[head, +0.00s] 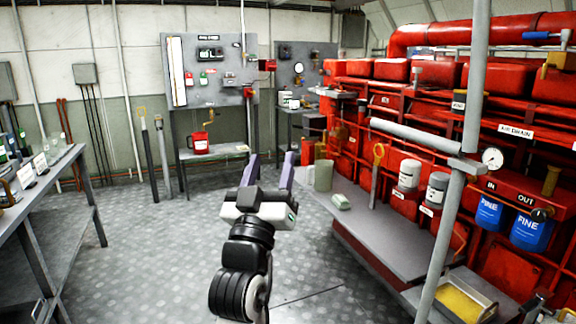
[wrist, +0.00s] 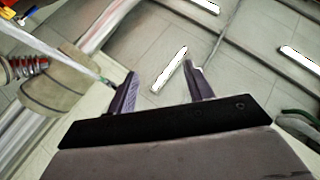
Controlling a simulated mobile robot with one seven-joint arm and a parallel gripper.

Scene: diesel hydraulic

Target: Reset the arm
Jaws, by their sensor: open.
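My gripper (head: 271,170) is in the middle of the head view, at the end of my black and white arm. Its two purple fingers are spread apart and point up and away. Nothing is between them. In the wrist view my gripper (wrist: 159,88) also shows open and empty, with ceiling panels and bright light strips behind the fingers. In the head view the arm stands over the patterned metal floor, left of the grey bench.
A large red machine (head: 400,100) fills the right side, with a grey bench (head: 395,235) in front. A grey pole (head: 462,200) rises at the right. A worktable (head: 60,170) stands at the left. The floor (head: 150,250) between is clear.

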